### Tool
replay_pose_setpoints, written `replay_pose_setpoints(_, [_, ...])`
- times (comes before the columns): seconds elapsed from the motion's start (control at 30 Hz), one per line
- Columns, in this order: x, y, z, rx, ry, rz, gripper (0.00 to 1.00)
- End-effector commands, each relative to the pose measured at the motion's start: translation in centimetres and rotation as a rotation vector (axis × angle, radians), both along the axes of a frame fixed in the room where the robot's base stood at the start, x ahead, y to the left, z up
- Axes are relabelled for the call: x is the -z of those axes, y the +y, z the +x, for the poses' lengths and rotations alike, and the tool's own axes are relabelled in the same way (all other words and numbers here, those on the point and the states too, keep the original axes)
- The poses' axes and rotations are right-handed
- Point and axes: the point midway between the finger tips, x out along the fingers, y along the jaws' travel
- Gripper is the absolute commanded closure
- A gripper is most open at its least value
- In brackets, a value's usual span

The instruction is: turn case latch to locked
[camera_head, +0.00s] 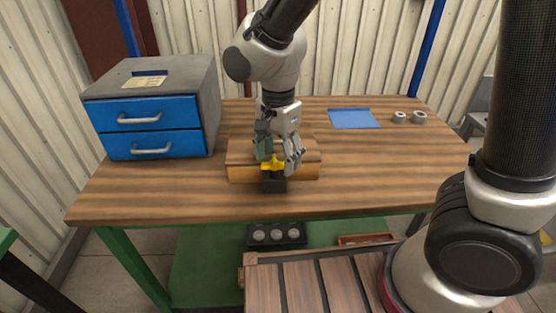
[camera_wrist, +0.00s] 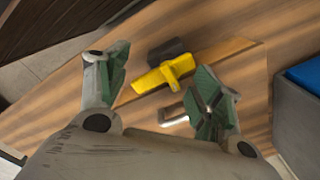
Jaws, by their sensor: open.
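The wooden case (camera_head: 305,170) sits on the workbench near its front middle. A yellow latch (camera_head: 273,163) with a dark block (camera_head: 274,184) is at the case's front; the latch also shows in the wrist view (camera_wrist: 165,75) beside the dark block (camera_wrist: 167,50). My gripper (camera_head: 277,158) is open, pointing down over the latch. In the wrist view, the latch lies between and beyond the two fingertips (camera_wrist: 161,74), with room on both sides. I cannot tell whether a finger touches it. Part of the case is hidden behind my gripper.
A grey cabinet with blue drawers (camera_head: 152,112) stands at the left on the wooden workbench (camera_head: 400,180). A blue mat (camera_head: 353,118) and two grey rings (camera_head: 400,117) lie at the back right. A black tray with round pieces (camera_head: 277,236) is below the bench's front edge.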

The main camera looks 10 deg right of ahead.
Motion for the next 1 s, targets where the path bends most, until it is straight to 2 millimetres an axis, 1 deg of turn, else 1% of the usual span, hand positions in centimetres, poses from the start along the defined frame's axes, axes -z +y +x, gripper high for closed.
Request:
replay_pose_setpoints(0.03, [0.7, 0.0, 0.0, 0.0, 0.002, -0.002, 0.34])
replay_pose_setpoints(0.13, [1.4, 0.0, 0.0, -0.001, 0.001, -0.001, 0.34])
replay_pose_setpoints(0.43, [1.7, 0.0, 0.0, -0.001, 0.0, 0.0, 0.34])
replay_pose_setpoints(0.57, [1.7, 0.0, 0.0, -0.001, 0.0, 0.0, 0.58])
replay_pose_setpoints(0.6, [1.7, 0.0, 0.0, -0.001, 0.0, 0.0, 0.65])
replay_pose_setpoints(0.67, [1.7, -0.1, 0.0, -0.001, 0.001, -0.001, 0.76])
replay_pose_setpoints(0.77, [1.7, -0.1, -0.1, -0.001, 0.002, -0.002, 0.78])
replay_pose_setpoints(1.0, [1.8, -0.3, -0.2, -0.003, 0.005, -0.006, 0.78])
